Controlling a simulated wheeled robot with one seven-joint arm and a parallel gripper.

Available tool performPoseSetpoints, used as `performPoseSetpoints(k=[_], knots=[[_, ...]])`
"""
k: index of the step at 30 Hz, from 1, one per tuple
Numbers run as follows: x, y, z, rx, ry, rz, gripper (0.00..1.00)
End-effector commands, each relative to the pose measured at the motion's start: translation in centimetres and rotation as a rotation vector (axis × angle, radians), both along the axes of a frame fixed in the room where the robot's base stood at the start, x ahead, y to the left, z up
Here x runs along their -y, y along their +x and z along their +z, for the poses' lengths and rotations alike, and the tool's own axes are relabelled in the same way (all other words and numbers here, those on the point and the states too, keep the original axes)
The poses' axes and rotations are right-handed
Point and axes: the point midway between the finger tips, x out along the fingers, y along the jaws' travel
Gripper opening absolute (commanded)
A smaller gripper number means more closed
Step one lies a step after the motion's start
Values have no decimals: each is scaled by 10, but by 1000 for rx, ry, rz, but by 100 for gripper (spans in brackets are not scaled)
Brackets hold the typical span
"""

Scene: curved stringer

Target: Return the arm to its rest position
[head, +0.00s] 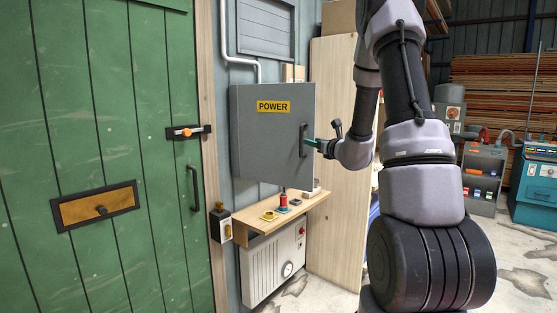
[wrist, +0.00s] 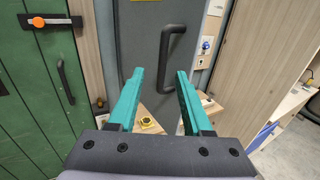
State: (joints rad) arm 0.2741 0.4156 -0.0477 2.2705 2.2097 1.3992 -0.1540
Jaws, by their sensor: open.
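My arm rises on the right side of the head view and bends toward the grey power cabinet (head: 262,140). My gripper (head: 310,142) is beside the cabinet's dark handle (head: 303,141). In the wrist view my gripper (wrist: 160,74) has its two teal fingers apart, with nothing held between them. The cabinet handle (wrist: 168,55) shows ahead of and between the fingers, with no clear contact. The cabinet front looks closed in the head view, but I cannot tell for certain.
A wooden shelf (head: 262,222) below the cabinet carries a red-topped piece (head: 283,201) and small parts. A white heater (head: 272,265) is under it. A green door (head: 95,150) is at left. A pale wood panel (head: 333,240) stands right of the cabinet. Floor shows at lower right.

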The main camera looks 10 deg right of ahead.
Motion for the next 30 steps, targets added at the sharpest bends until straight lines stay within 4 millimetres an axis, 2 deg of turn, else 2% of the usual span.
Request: performPoseSetpoints(k=[2,4,5,8,11,12,14,15,18,21,23,27,30], knots=[[-4,-1,3,2,-8,14,50],[-17,-5,12,8,-32,57,50],[-26,-8,18,12,-50,87,50],[-71,-29,45,29,-154,242,50],[-128,-70,73,53,-325,451,50],[-149,-90,81,64,-406,537,50],[-174,-122,89,77,-535,655,50],[-188,-144,92,86,-626,730,50],[-211,-199,92,109,-870,894,50],[-217,-250,87,131,-1135,1026,50],[-213,-277,83,141,-1303,1091,50],[-189,-327,76,159,-1707,1184,50],[-166,-349,76,162,-1962,1207,50]])
